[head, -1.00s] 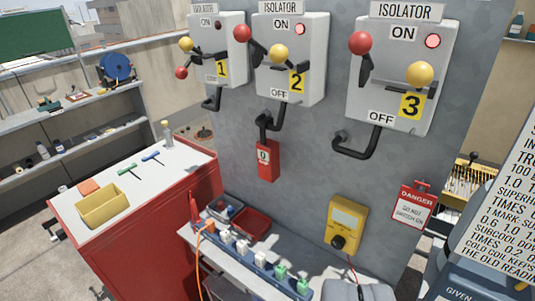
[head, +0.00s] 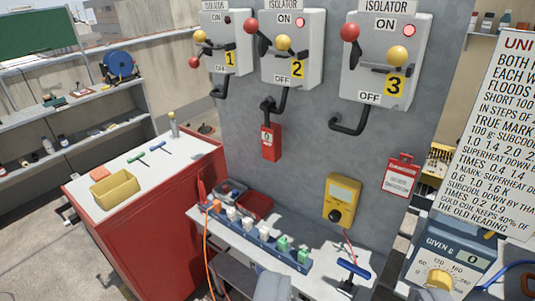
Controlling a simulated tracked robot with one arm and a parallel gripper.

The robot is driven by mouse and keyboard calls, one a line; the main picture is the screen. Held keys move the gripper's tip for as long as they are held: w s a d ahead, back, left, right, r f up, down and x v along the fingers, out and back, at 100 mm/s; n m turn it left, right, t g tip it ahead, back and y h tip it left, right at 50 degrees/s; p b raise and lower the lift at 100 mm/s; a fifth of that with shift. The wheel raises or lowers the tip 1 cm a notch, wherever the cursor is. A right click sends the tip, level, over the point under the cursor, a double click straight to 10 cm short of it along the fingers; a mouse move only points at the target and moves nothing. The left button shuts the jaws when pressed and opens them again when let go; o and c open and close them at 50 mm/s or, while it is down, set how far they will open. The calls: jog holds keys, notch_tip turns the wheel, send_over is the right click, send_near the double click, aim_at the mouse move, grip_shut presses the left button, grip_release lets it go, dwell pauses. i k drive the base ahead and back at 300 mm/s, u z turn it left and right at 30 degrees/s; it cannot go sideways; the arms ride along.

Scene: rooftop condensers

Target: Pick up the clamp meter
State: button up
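A red device with a small display reading 0 (head: 271,142) hangs on the grey wall panel below isolator 2 and looks like the clamp meter. Its black top meets the black pipe or cable under that isolator. I cannot tell whether its jaws go around the pipe or only touch it. Lower right, a yellow meter (head: 341,200) with a black dial and a red lead is on the panel. A grey rounded part at the bottom edge may be mine.
Isolators 1 (head: 222,50), 2 (head: 293,48) and 3 (head: 388,58) have protruding levers above the device. Below, a narrow bench holds a socket strip (head: 262,243), a red tray (head: 255,206) and a blue T-handle (head: 353,268). A red cabinet (head: 160,230) stands left; a sign (head: 495,130) stands right.

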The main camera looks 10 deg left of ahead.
aim_at(271, 132)
jog(key=k, duration=1)
jog(key=u, duration=0.55)
jog(key=i, duration=2.35)
jog(key=z, duration=0.7)
